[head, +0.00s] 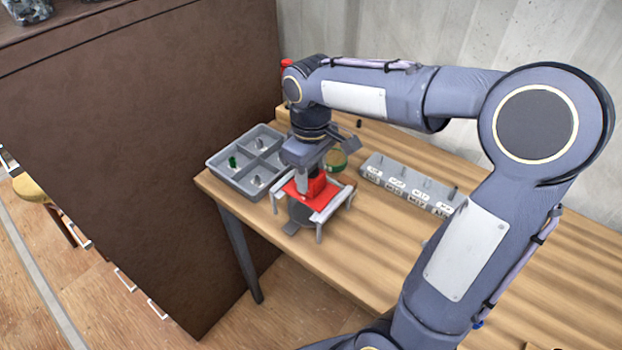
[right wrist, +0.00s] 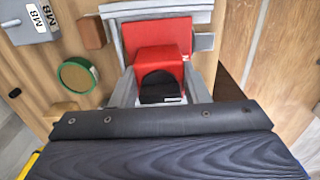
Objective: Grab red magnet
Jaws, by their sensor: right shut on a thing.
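The red magnet (head: 316,186) is a red block with a dark lower part. It sits over a flat red plate (right wrist: 178,28) framed by grey bars, near the left front corner of the wooden table. In the right wrist view the red magnet (right wrist: 158,62) lies between the two grey fingers of my right gripper (right wrist: 160,80). My right gripper (head: 309,184) points down from above and is shut on the magnet. Its fingers partly cover the magnet's sides. I cannot tell whether the magnet touches the plate below. My left gripper is not in view.
A grey divided tray (head: 226,177) with small parts stands left of the gripper. A round green-rimmed container (head: 336,161) and a grey labelled rack (head: 410,184) with upright pegs are behind and right. A tall brown cabinet (head: 130,160) stands close at left.

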